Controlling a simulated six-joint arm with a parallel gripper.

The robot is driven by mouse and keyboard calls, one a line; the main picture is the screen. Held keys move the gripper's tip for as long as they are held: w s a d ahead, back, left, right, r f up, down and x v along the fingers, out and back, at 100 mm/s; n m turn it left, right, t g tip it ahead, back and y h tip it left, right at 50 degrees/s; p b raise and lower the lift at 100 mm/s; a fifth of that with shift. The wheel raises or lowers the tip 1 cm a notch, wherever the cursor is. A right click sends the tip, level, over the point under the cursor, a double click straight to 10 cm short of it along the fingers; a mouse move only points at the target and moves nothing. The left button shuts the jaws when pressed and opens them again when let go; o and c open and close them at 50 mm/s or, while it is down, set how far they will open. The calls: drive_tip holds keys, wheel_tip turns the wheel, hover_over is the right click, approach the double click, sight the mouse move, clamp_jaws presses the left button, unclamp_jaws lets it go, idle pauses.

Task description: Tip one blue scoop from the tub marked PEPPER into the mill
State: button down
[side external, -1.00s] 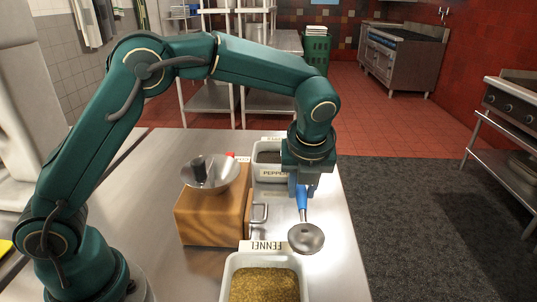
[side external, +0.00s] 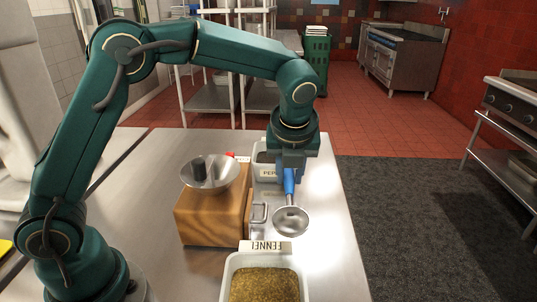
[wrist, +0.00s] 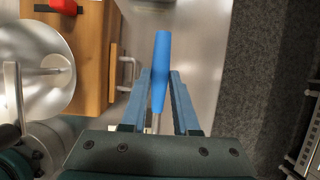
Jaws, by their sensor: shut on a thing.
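My gripper (side external: 289,168) is shut on the blue handle of the scoop (side external: 289,181). The handle also shows between my jaws in the wrist view (wrist: 161,65). The scoop's round metal bowl (side external: 290,221) hangs in front of my gripper, right of the mill; I cannot tell whether anything is in it. The mill is a wooden box (side external: 205,218) with a metal hopper (side external: 228,182) on top, left of my gripper; the hopper also shows in the wrist view (wrist: 35,85). The PEPPER tub (side external: 262,178) stands behind, partly hidden by my gripper, with dark contents.
A white FENNEL tub (side external: 228,280) with yellow-brown contents stands at the front. A metal handle (side external: 258,214) sticks out of the mill's right side, close to the scoop. The steel table (side external: 335,255) is bare at the right, up to its edge.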

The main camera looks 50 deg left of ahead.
drive_tip(key=shift+w+r+t+y, duration=0.1)
drive_tip(key=shift+w+t+y, duration=0.15)
drive_tip(key=shift+t+y, duration=0.15)
drive_tip(key=w+a+r+m+t+y, duration=0.1)
drive_tip(key=w+a+r+t+y, duration=0.1)
drive_tip(key=w+a+r, duration=0.45)
drive_tip(key=w+a+r+t+y, duration=0.1)
drive_tip(key=w+a+r+t, duration=0.2)
drive_tip(key=w+a, duration=0.65)
drive_tip(key=a+y, duration=0.1)
drive_tip(key=a, duration=0.1)
drive_tip(key=a+t+y, duration=0.1)
drive_tip(key=a, duration=0.1)
drive_tip(key=a+y, duration=0.1)
drive_tip(key=shift+w+a+f+n, duration=0.15)
drive_tip(key=shift+w+a+n, duration=0.15)
drive_tip(key=shift+a, duration=0.1)
drive_tip(key=shift+f, duration=0.1)
